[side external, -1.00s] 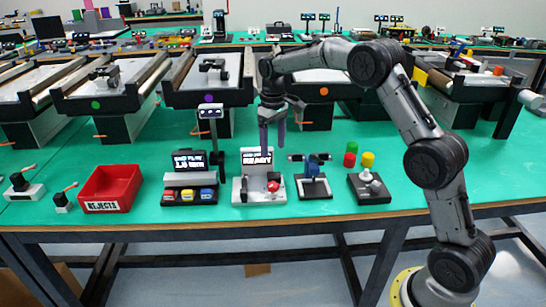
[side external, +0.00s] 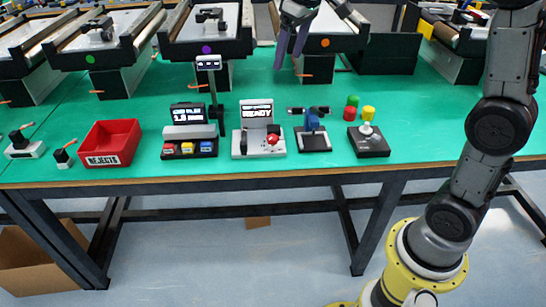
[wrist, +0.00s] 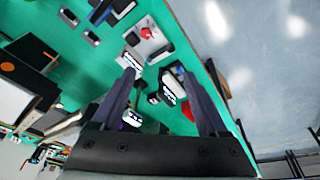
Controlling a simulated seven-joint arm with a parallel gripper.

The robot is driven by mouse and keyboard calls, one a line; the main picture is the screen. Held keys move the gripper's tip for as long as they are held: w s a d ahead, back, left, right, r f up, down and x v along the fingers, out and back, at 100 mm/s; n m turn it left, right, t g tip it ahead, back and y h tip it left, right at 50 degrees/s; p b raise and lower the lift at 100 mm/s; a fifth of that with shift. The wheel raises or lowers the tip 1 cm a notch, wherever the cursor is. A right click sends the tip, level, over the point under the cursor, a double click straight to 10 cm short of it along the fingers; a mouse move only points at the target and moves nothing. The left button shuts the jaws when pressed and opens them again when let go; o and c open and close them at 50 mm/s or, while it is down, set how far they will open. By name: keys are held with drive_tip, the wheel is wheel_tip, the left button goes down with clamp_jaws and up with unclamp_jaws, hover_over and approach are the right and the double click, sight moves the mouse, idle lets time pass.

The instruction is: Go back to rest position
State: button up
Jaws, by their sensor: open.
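My gripper (side external: 289,50) is open and empty, raised above the green table near the top of the side view. Its two fingers (wrist: 160,105) point away in the wrist view, spread apart with nothing between them. Below it, and apart from it, stands a small white station (side external: 244,142) with a red ball knob and a sign reading READY. My arm reaches up from its yellow base at the lower right, and part of it is cut off by the top edge of the side view.
Small conveyors (side external: 110,45) line the table's back. A red REJECTS bin (side external: 110,142), a button panel (side external: 190,140), a blue device (side external: 313,130) and a joystick box (side external: 368,140) stand along the front. An open cardboard box (side external: 40,262) is on the floor. The table's middle is clear.

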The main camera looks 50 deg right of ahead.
drive_tip(key=s+a+r+t, duration=0.1)
drive_tip(key=s+a+r, duration=0.2)
drive_tip(key=s, duration=0.8)
drive_tip(key=s+a+f+t, duration=0.1)
drive_tip(key=s+f, duration=0.9)
drive_tip(key=s, duration=0.4)
drive_tip(key=shift+s+a+f+m, duration=0.2)
drive_tip(key=shift+s+f+m, duration=0.15)
drive_tip(key=shift+m, duration=0.05)
